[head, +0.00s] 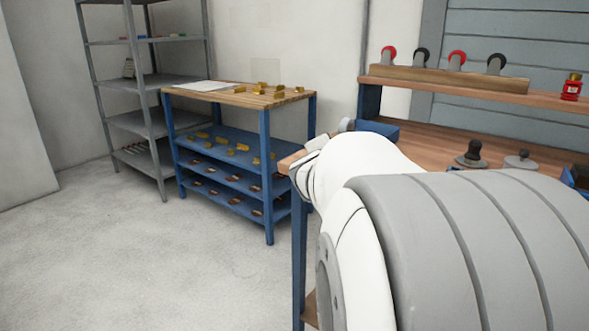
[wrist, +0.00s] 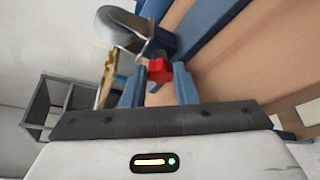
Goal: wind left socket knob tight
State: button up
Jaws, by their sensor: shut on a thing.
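A red lobed knob (wrist: 159,71) shows in the wrist view, below a grey round part (wrist: 128,27) on a metal bracket. My gripper (wrist: 160,84) is shut on this knob, with one blue-grey finger on each side of it. In the head view my own arm covers the gripper and the knob. The frames do not show how far the knob is wound in.
The wooden workbench (head: 440,142) lies behind my arm, with a raised shelf (head: 455,83) carrying red and black round-ended tools. A red bottle (head: 571,88) stands at its right. A blue-framed rack (head: 265,150) stands left, beside grey shelving (head: 130,120). Open floor lies left.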

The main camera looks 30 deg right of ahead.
jog(key=shift+a, duration=0.1)
dwell(0.5)
jog(key=o, duration=0.7)
jog(key=p+v, duration=0.2)
jog(key=v, duration=0.5)
jog(key=shift+s+a, duration=0.2)
jog(key=shift+a, duration=0.05)
jog(key=shift+o, duration=0.3)
